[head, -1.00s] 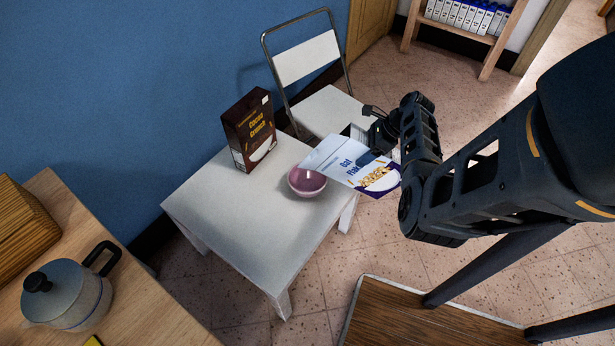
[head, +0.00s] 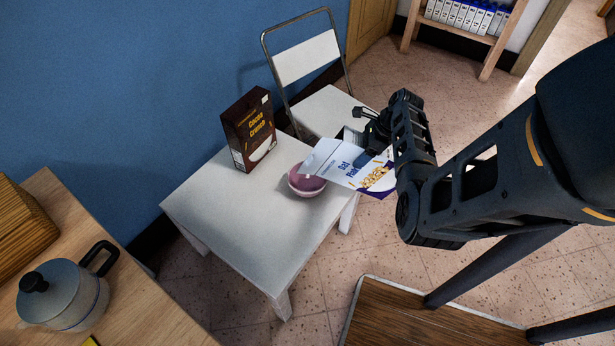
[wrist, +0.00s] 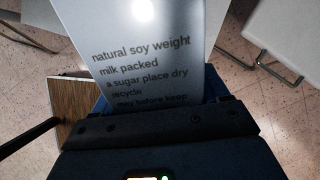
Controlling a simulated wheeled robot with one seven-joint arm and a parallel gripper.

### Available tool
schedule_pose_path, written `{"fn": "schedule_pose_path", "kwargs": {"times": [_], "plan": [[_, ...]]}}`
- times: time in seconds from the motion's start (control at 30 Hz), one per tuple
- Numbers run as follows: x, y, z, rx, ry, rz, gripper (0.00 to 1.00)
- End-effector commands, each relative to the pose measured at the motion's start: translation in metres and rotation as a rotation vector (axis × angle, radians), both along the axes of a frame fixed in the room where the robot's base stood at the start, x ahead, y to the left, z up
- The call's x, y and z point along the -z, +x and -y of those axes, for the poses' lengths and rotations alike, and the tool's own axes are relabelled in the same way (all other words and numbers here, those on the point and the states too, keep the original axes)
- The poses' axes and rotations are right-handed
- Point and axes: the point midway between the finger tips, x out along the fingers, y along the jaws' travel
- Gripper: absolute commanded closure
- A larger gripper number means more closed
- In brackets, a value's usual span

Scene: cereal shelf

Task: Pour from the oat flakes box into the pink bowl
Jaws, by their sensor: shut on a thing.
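The oat flakes box (head: 343,162), white and purple with blue lettering, is tilted far over, close to lying flat in the air. Its left end is above the right rim of the pink bowl (head: 305,187). My gripper (head: 368,146) is shut on the box, partly hidden behind it. In the wrist view a printed side of the box (wrist: 140,50) fills the middle, held at my gripper (wrist: 160,115). The bowl stands upright near the right edge of the white table (head: 235,220). I cannot see any flakes falling or what the bowl holds.
A brown cocoa crunch box (head: 248,130) stands upright at the back of the white table. A white chair (head: 325,105) is behind it. A wooden counter with a grey pot (head: 65,292) is at lower left. The table's front part is clear.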

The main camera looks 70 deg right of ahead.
Motion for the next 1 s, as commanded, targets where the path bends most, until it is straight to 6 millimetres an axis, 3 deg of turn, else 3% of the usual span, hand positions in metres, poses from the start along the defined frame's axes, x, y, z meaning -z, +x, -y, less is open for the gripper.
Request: {"fn": "schedule_pose_path", "kwargs": {"times": [1.0], "plan": [[0.0090, 0.0089, -0.0018, -0.001, -0.024, -0.085, 0.76]]}}
